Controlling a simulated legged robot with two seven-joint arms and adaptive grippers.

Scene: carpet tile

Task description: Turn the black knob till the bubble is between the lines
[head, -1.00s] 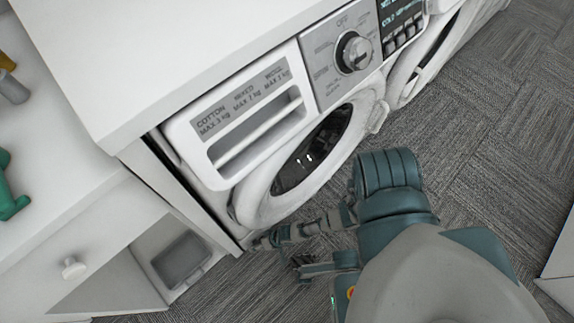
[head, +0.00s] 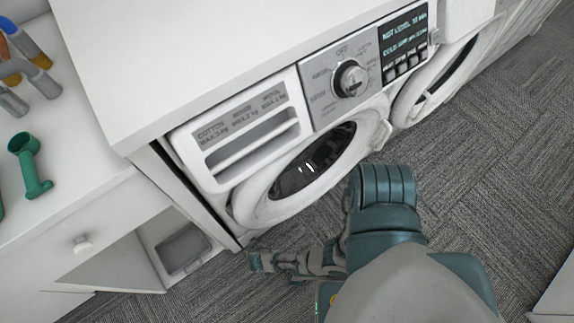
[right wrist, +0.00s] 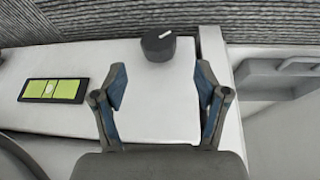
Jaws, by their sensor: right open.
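In the right wrist view a black knob (right wrist: 158,44) with a white pointer line stands at the far edge of a white surface (right wrist: 150,100). A black-framed yellow-green level vial (right wrist: 53,90) lies to its left. Thin lines show near the vial's middle, but the bubble is too small to place against them. My right gripper (right wrist: 161,70) is open and empty. The knob appears just beyond the fingertips, between them in the picture and apart from both. In the head view my right gripper (head: 262,262) is low by the washer's base; the knob and vial are not visible there. My left gripper is not in view.
A white washing machine (head: 215,165) with its own dial (head: 350,78) stands beside the gripper. A counter at left holds a green object (head: 30,165) and several tools. Below is an open cabinet space (head: 185,245). Grey carpet (head: 480,180) is clear at right.

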